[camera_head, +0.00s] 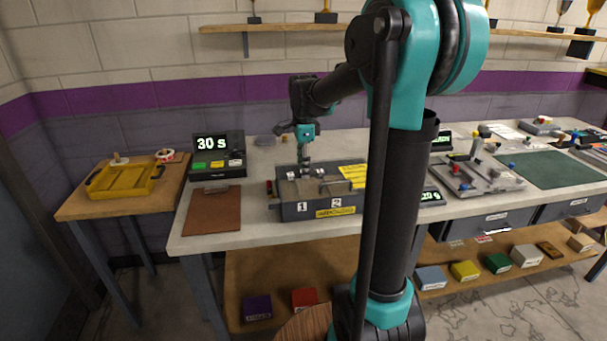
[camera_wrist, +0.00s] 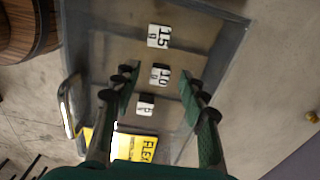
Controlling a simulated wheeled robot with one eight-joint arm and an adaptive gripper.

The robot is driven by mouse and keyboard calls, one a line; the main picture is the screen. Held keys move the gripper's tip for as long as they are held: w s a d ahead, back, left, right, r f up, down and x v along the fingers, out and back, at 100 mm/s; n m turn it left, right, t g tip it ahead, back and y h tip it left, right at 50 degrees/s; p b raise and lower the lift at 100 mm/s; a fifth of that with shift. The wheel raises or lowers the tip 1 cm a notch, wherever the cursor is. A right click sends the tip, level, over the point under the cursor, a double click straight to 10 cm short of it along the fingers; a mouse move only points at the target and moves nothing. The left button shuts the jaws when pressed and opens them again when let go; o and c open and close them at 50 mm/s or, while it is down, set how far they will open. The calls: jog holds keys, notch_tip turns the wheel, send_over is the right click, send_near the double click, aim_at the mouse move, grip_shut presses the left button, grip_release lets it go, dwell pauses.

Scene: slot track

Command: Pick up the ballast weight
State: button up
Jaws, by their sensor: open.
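Small labelled weights, or tags for them, lie in a row on a grey box (camera_wrist: 205,20) in the wrist view. One reads 15 g (camera_wrist: 159,36), one reads 10 g (camera_wrist: 160,76), and a nearer one seems to read 5 g (camera_wrist: 146,104). I cannot tell which is the ballast weight. My gripper (camera_wrist: 160,80) is open above the box, its two fingers on either side of the 10 g piece, seemingly holding nothing. In the head view my gripper (camera_head: 305,168) is over the left part of the same box (camera_head: 315,209), which has 1 and 2 on its front.
A yellow tray (camera_head: 125,181) stands on a side table. A green mat (camera_head: 538,168) lies at the right. My arm hides part of the bench.

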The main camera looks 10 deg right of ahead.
jog(key=shift+c, duration=0.6)
jog(key=c, duration=0.7)
jog(key=shift+r, duration=0.1)
